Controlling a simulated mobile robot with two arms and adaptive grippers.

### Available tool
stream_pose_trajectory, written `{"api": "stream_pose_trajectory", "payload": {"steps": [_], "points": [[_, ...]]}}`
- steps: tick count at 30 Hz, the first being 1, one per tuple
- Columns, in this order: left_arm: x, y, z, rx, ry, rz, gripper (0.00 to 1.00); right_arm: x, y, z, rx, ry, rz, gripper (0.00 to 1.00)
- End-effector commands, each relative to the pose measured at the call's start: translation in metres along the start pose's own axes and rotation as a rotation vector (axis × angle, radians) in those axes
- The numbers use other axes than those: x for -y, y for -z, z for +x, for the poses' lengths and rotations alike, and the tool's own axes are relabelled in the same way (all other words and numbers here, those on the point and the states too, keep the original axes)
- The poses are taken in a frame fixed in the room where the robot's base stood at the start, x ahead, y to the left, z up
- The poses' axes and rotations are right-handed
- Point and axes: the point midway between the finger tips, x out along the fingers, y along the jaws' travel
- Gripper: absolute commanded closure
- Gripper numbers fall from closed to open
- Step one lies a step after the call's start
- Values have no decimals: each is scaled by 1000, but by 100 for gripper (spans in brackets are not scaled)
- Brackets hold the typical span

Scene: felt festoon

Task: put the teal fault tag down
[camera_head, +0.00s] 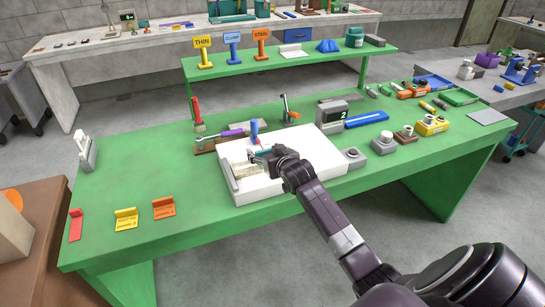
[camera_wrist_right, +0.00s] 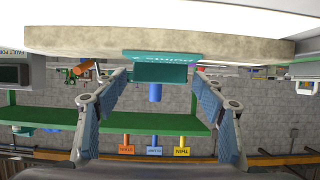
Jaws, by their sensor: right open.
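The teal fault tag (camera_wrist_right: 160,70) shows in the right wrist view against the edge of a beige felt-like slab (camera_wrist_right: 75,42), with faint lettering on it. In the head view a teal piece (camera_head: 261,153) shows just left of my right gripper (camera_head: 272,157), over the white board (camera_head: 290,178). My right gripper is open in the wrist view (camera_wrist_right: 159,78); its fingertips stand apart on either side of the tag. I cannot tell whether either finger touches it. My left gripper is not in view.
Red (camera_head: 75,225), yellow (camera_head: 126,219) and orange (camera_head: 164,208) tags lie at the green table's left front. A grey box marked 2 (camera_head: 331,113) stands behind the board. A blue-topped post (camera_head: 254,128) is close behind the gripper. The table's left part is mostly clear.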

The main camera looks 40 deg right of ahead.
Motion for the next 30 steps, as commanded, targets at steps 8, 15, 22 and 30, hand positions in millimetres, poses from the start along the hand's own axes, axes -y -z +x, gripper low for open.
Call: {"api": "stream_pose_trajectory", "payload": {"steps": [8,15,22,30], "points": [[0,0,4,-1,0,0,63,0,-1,-48,-1,0,-2,36],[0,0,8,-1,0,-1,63,0,-1,-87,-1,0,0,36],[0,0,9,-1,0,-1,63,0,-1,-106,1,-1,0,36],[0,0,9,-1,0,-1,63,0,0,-108,1,-1,0,36]]}}
